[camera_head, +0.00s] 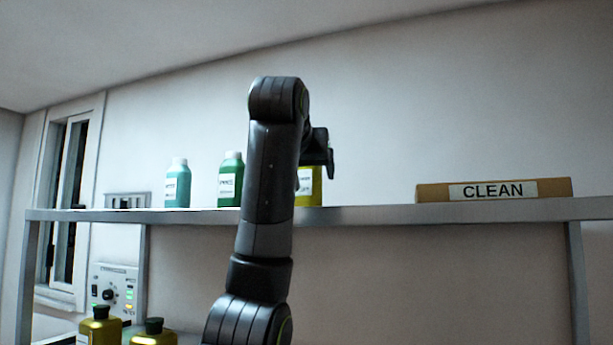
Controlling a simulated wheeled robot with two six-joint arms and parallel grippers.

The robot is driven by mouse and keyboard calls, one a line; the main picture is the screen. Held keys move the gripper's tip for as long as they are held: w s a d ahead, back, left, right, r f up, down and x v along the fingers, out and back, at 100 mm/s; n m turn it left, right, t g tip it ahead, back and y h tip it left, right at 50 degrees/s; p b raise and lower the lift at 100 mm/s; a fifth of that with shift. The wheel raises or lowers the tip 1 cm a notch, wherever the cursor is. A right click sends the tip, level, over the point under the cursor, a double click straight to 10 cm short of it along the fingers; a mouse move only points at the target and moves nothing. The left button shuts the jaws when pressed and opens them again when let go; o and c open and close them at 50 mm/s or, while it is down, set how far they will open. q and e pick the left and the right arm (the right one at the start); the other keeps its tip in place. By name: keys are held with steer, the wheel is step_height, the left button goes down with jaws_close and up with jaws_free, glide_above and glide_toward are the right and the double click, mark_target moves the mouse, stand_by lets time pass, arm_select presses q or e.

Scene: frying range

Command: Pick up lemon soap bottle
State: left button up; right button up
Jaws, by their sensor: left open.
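A yellow bottle (314,188) with a white label stands on the metal shelf (370,215), and I take it for the lemon soap bottle. My left arm hides its left part, and my left gripper (324,163) hides its top. The gripper is open, seen from behind, in front of and slightly above the bottle in the picture. The fingertips are mostly hidden, and I cannot tell how far the bottle is from them. The bottle stands upright on the shelf. My right gripper is not in view.
A teal bottle (177,186) and a green bottle (230,182) stand left of my arm on the shelf. A box marked CLEAN (432,193) lies to the right, with free shelf between. Below left are two dark-capped yellow bottles (100,330) and a control panel (116,285).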

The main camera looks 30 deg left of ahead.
mark_target(305, 177)
arm_select(q)
steer(key=shift+w+a+f+p, duration=0.1)
steer(key=shift+w+a+p, duration=0.05)
steer(key=shift+w+p, duration=0.25)
steer(key=p+x, duration=0.2)
steer(key=x, duration=0.1)
steer(key=shift+w+a+f, duration=0.15)
steer(key=shift+f, duration=0.25)
steer(key=shift+w+f, duration=0.1)
steer(key=shift+w, duration=0.05)
steer(key=c, duration=1.1)
steer(key=shift+c, duration=0.8)
